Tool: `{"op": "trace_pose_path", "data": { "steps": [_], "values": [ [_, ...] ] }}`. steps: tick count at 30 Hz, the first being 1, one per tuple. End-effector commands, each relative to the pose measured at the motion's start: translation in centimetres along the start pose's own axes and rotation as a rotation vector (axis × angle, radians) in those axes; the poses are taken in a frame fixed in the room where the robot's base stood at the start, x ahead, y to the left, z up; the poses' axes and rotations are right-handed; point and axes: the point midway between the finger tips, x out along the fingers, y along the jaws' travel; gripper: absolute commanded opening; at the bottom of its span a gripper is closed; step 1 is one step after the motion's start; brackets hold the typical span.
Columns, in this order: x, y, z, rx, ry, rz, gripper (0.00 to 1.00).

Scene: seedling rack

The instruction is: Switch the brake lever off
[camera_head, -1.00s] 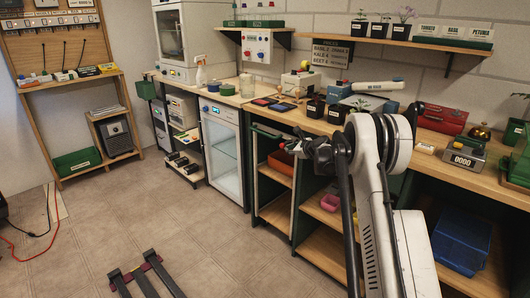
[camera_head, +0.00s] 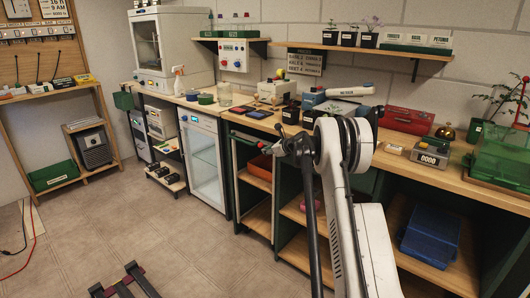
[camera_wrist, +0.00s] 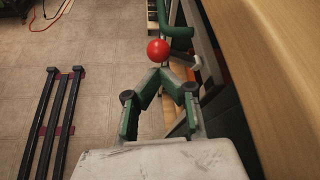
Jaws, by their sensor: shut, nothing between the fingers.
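A round red knob (camera_wrist: 158,50), likely the end of the brake lever, sits just beyond my fingertips in the wrist view. My gripper (camera_wrist: 161,72) has green fingers that converge at the tips, shut and empty. In the head view my gripper (camera_head: 284,140) is dark and small, in front of the narrow shelf unit with a green rail (camera_head: 246,135), partly hidden by my arm.
The wooden worktop (camera_wrist: 240,50) edge runs close along the right in the wrist view. A white-framed glass-door cabinet (camera_head: 203,165) stands left of the shelf unit. A dark forked frame (camera_head: 125,284) lies on the floor. The floor (camera_head: 90,230) at left is mostly open.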

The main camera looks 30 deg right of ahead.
Motion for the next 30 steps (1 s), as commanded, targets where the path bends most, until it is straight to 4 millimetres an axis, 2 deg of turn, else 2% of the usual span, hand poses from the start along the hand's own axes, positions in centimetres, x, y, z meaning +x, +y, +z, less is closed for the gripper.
{"op": "trace_pose_path", "data": {
  "steps": [12, 23, 26, 30],
  "values": [
    [-0.7, -0.3, 1.3, 0.000, 0.000, 0.000, 0.00],
    [-0.7, -0.3, 1.4, 0.000, -0.001, 0.000, 0.00],
    [-1.1, -0.3, 1.4, 0.000, 0.000, 0.000, 0.00],
    [-2.6, -0.4, 1.4, 0.000, 0.000, -0.001, 0.00]
  ]
}}
